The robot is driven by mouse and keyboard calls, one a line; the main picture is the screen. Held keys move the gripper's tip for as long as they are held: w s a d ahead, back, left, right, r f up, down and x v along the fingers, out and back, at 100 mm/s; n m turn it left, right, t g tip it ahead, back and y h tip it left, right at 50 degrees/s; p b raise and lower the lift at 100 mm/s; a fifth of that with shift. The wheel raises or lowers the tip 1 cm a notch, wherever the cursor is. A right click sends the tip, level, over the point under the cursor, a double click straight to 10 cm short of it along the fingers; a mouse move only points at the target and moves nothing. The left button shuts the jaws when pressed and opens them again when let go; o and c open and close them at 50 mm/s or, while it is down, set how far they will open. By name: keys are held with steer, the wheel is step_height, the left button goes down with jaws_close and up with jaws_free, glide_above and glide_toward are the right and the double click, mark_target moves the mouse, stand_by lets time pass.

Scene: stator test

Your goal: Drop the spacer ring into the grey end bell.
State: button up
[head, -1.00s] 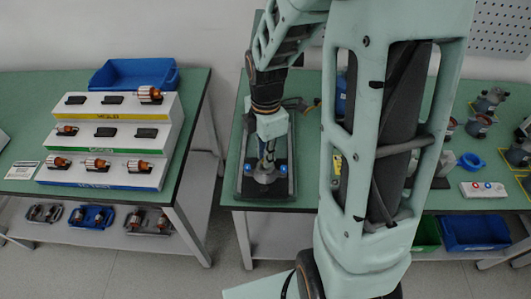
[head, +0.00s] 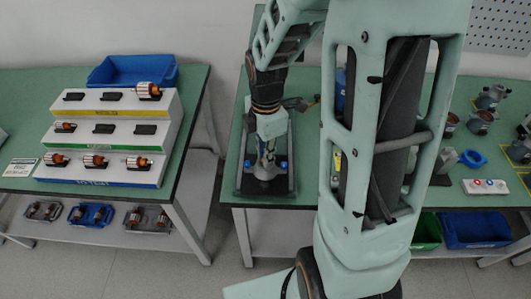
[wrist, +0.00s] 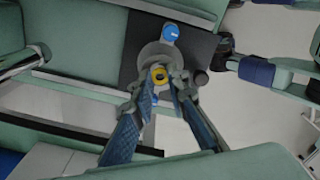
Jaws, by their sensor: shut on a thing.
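The yellow spacer ring (wrist: 159,75) sits between my fingertips in the wrist view, its hole facing the camera. My gripper (wrist: 158,88) is shut on it. The grey end bell (wrist: 152,55) shows behind and around the ring, on a dark fixture plate (wrist: 130,58). The ring overlaps the end bell's middle; I cannot tell the height between them. In the head view my gripper (head: 266,158) points down over the fixture (head: 264,191), between two blue knobs, and hides most of the end bell. The ring is too small to tell there.
A blue knob (wrist: 170,33) stands close beside the end bell. In the head view, a stepped rack (head: 105,140) with copper rotors and a blue bin (head: 133,70) are on the left table. A blue ring (head: 473,158) and button box (head: 485,186) are at right.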

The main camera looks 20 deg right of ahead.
steer(key=shift+f, duration=0.2)
steer(key=o, duration=0.8)
step_height(320, 180, up, 12)
stand_by(0.3)
stand_by(0.6)
